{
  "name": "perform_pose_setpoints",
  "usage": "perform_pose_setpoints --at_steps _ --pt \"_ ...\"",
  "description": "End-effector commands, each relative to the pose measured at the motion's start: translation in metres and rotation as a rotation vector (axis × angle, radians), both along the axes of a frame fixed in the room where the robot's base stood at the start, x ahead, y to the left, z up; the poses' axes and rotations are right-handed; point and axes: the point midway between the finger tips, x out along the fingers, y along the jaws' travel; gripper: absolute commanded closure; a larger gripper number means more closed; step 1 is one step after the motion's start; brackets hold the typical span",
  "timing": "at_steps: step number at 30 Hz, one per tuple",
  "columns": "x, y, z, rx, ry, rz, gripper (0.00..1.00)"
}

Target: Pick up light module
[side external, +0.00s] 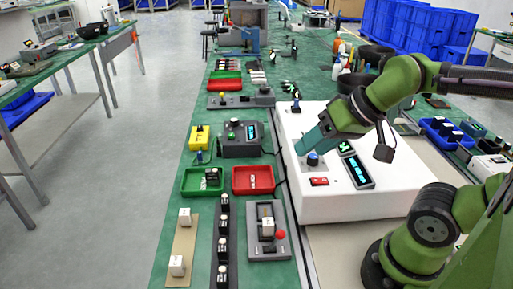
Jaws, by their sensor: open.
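No part is labelled as the light module, so I cannot tell which one it is. Small white blocks (177,265) stand apart on a tan board at the lower left. A dark rack strip (223,252) beside it holds several small black-and-white modules (223,225). A grey fixture (282,244) to its right holds a pale block (267,226) and has a red button. My gripper (304,150) has teal fingers and is open. It points down over the white box, close to a blue knob (313,159), well above and right of the rack strip. Its fingertips overlap in this view.
The white box (325,206) carries displays and a red switch. A grey meter (240,139) and yellow box (199,138) stand behind. The aisle floor at left is clear.

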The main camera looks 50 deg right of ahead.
Motion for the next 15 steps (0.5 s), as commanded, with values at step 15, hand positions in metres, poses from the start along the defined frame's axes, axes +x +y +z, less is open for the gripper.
perform_pose_setpoints --at_steps 15 --pt "0.024 0.043 -0.021 -0.019 0.170 0.156 0.47"
